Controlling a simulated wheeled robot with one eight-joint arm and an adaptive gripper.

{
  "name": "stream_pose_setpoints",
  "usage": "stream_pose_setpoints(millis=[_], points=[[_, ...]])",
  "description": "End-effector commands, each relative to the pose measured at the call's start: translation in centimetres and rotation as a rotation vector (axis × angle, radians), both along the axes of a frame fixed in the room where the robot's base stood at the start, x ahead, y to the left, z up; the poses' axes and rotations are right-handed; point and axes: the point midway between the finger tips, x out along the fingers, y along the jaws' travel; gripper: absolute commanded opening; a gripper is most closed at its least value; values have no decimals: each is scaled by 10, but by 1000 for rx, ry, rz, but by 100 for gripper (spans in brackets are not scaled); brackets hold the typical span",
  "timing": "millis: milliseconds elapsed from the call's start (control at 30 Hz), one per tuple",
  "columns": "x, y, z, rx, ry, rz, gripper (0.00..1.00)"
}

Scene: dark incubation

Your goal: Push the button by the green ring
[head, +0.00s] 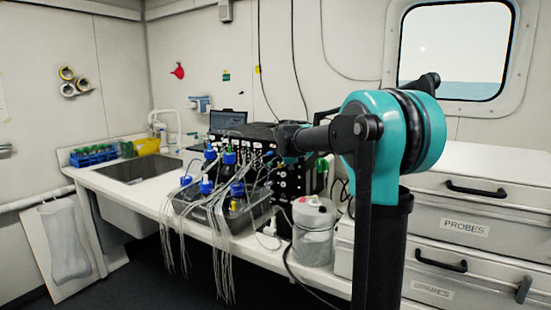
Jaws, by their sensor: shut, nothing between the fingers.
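A black instrument box (290,185) stands on the bench with rows of small round pale controls on its front. I cannot make out a green ring or which control is the button at this size. My arm reaches left from its large teal joint, and its far end lies in front of the instruments. My gripper's fingers cannot be picked out there, against the dark equipment and behind the arm links.
Blue-capped bottles (229,157) with many thin tubes stand in a dark tray (222,210) left of the box. A white-lidded jar (314,230) stands close on its right. A sink (140,168) is farther left; drawers (470,225) are at right.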

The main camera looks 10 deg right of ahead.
Motion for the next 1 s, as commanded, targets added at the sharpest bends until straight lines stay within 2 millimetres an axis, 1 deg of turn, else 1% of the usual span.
stream_pose_setpoints(millis=[633, 767, 1000], points=[[-44, 33, 0, 0, 0, 1, 0], [-48, 35, 0, 0, 0, 1, 0], [-48, 35, 0, 1, 0, 1, 0]])
